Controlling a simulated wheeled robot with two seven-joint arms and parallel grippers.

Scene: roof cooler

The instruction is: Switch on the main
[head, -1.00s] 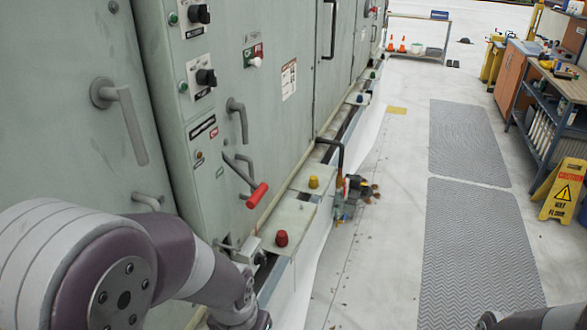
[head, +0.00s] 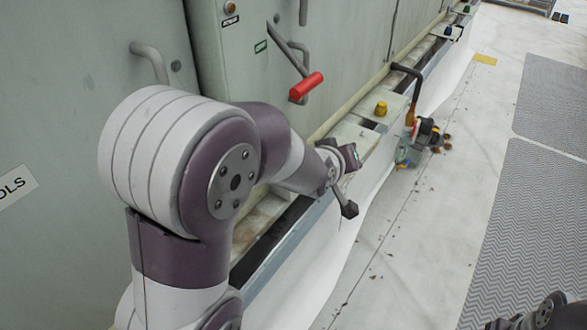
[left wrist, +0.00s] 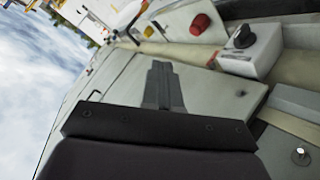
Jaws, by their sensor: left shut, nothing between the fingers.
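A small white box with a black rotary knob (left wrist: 243,37) shows at the upper right of the left wrist view. I cannot read a label on it. My left gripper is shut and empty; its closed fingers (left wrist: 163,88) show in the left wrist view, left of the knob and apart from it. In the head view the left gripper (head: 349,209) is over the ledge along the cabinet. My forearm hides the part of the ledge behind it. A red-handled lever (head: 306,87) sticks out from the cabinet front beyond my arm.
A red button (left wrist: 200,24) stands beside the box in the left wrist view. A yellow knob (head: 381,108) is on the ledge. Grey mats (head: 530,220) lie on the clear floor at right.

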